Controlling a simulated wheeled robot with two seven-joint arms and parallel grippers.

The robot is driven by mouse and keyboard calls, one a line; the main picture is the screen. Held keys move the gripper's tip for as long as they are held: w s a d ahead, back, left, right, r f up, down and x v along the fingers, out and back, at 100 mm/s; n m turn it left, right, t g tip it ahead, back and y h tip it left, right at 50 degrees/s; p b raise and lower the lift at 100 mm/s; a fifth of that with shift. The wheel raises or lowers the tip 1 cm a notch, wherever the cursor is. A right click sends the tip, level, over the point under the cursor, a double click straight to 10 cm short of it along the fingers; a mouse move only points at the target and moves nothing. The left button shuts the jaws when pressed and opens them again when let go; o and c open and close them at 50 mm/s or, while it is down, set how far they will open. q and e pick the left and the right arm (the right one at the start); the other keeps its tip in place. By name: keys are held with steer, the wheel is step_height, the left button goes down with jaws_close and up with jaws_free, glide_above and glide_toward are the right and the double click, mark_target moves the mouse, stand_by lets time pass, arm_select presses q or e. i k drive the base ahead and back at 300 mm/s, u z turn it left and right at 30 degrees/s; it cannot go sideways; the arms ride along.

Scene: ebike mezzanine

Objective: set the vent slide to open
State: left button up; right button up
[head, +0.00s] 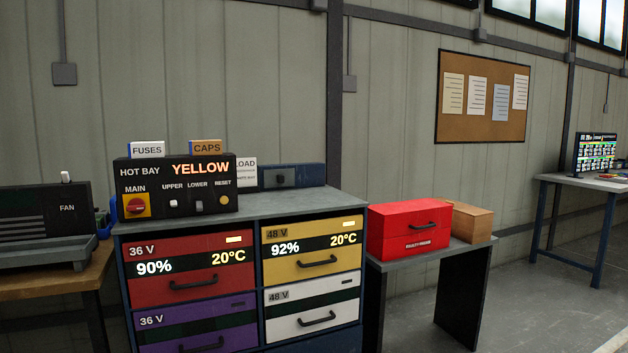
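No label reading "vent" shows, so I cannot tell for sure which control is the vent slide. A dark blue housing (306,174) with a small dark knob (280,180) on a grey plate sits at the back of the battery cabinet's top; it may be the slide, and its setting cannot be read. Neither of my grippers is in view.
The cabinet (300,204) has red, yellow, purple and white drawers. FUSES (147,149), CAPS (206,146) and a partly hidden LOAD card stand behind the panel. A FAN unit (68,208) is left; a red box (408,228) is on a side table right. Floor is clear farther right.

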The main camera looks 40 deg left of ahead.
mark_target(279, 178)
steer(key=u, duration=0.2)
steer(key=i, duration=1.45)
steer(key=u, duration=0.6)
